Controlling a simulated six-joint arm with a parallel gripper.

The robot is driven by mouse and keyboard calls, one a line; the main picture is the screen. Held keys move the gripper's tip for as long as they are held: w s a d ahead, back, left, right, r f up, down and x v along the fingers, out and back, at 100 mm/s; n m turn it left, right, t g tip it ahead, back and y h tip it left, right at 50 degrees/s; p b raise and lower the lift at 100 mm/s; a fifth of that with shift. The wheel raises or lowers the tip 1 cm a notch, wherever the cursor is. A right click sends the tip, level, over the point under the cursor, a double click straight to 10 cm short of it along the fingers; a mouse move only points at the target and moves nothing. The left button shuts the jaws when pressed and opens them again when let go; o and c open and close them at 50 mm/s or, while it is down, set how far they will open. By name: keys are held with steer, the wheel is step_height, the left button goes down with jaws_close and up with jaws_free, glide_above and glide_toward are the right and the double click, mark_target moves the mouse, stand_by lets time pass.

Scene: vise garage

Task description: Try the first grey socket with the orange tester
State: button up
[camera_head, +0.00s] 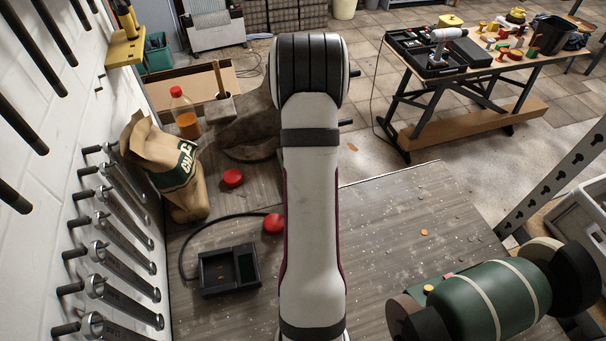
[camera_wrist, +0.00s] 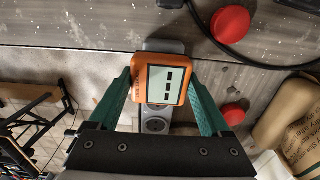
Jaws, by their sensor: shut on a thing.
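My gripper (camera_wrist: 160,82) is shut on the orange tester (camera_wrist: 139,68), its green fingers on either side of it. The tester's pale screen faces the wrist camera and shows a column of dark marks. A grey socket strip (camera_wrist: 178,47) lies behind the tester in the wrist view, partly covered by it. A round grey socket (camera_wrist: 156,126) shows below the tester, close to my gripper's body, with a reddish spot above it. The tester seems held over the strip; I cannot tell whether it touches a socket. In the head view my arm hides gripper, tester and strip.
Red round pieces (camera_head: 233,177) (camera_head: 273,223) lie on the workbench (camera_head: 400,215). A black open box (camera_head: 229,271) with a cable, a paper bag (camera_head: 167,167) and an orange bottle (camera_head: 184,117) stand left. Wrenches hang on the left wall.

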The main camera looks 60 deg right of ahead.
steer(key=shift+f, duration=0.6)
stand_by(0.4)
steer(key=o, duration=1.1)
step_height(320, 180, up, 16)
steer(key=shift+f, duration=0.1)
